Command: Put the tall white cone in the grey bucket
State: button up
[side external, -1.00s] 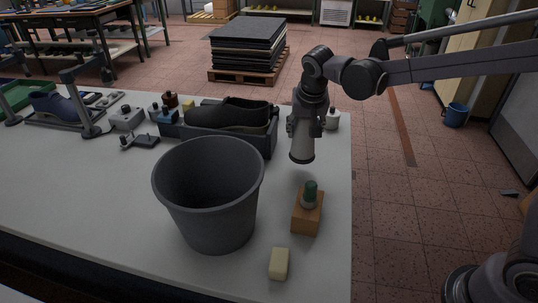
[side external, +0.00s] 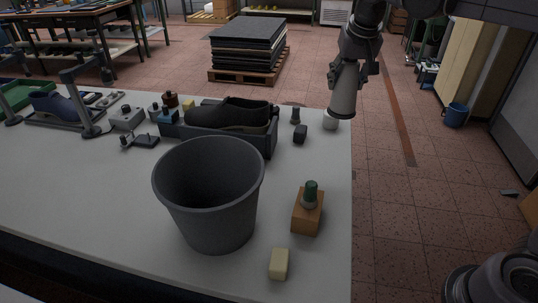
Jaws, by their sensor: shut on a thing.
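The grey bucket (side external: 215,215) stands upright and open on the table, left of the picture's centre. I see no cone in the part of its inside that shows. My gripper (side external: 348,76) is at the upper right, beyond the bucket and to its right. It is shut on the tall white cone (side external: 343,98), which looks pale grey in this light. The cone hangs slightly tilted with its wide end down. Its upper part is hidden between the fingers.
A wooden block with a green-topped piece (side external: 309,200) and a cream block (side external: 279,264) lie right of the bucket. A dark tray holding a shoe (side external: 230,117) is behind it.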

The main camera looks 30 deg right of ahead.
jog(key=w+a+r+n, duration=0.1)
jog(key=a+r, duration=0.1)
jog(key=a, duration=0.6)
jog(key=w+a+r+n, duration=0.2)
jog(key=a, duration=0.6)
jog(key=s+a+n+y, duration=0.2)
jog(key=s+a+n, duration=0.15)
jog(key=a, duration=1.75)
jog(key=shift+t, duration=0.4)
jog(key=f, duration=2.1)
jog(key=shift+s+d+f, duration=0.25)
jog(key=shift+d+f, duration=0.1)
jog(key=shift+d, duration=0.05)
jog(key=o, duration=1.4)
jog(key=shift+f, duration=0.15)
jog(key=shift+c, duration=0.2)
